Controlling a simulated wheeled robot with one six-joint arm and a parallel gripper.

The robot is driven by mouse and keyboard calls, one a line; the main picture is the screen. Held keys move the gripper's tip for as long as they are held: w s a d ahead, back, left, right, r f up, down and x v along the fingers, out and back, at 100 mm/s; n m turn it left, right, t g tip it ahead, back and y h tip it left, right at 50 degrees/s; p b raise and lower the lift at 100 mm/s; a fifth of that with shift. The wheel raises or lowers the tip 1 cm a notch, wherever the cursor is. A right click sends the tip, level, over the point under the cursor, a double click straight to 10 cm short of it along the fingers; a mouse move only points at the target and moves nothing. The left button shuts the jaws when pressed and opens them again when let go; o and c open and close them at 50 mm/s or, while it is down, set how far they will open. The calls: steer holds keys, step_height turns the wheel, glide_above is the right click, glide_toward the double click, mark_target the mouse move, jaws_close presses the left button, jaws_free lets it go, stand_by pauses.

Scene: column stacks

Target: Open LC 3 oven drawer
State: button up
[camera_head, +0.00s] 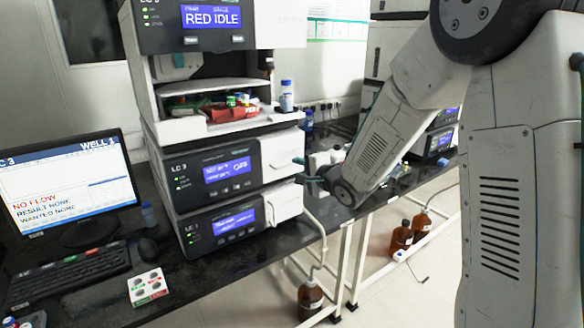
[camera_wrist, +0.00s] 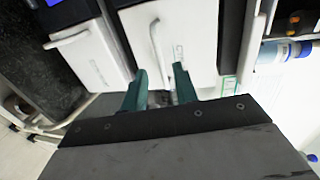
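The LC 3 stack stands on the black bench; its middle unit (camera_head: 225,172) has a blue screen reading OFF. The white front (camera_head: 282,147) at that unit's right end looks flush with the unit, so the drawer appears shut. In the wrist view, a white front (camera_wrist: 190,35) carries a curved white handle (camera_wrist: 156,42). My gripper (camera_head: 302,170) is just right of the middle unit's front in the head view. In the wrist view, my gripper's (camera_wrist: 163,88) two green fingers are apart and empty, with the handle beyond their tips. I cannot tell the exact gap.
A lower LC 3 unit (camera_head: 222,222) sits beneath; its white front (camera_wrist: 85,50) shows at left in the wrist view. A vial shelf with a blue-capped bottle (camera_head: 286,97) is above. A monitor (camera_head: 70,185) stands left. Brown bottles (camera_head: 310,298) are below the bench.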

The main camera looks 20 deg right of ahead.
mark_target(290, 166)
steer(key=shift+x, duration=2.1)
jaws_close()
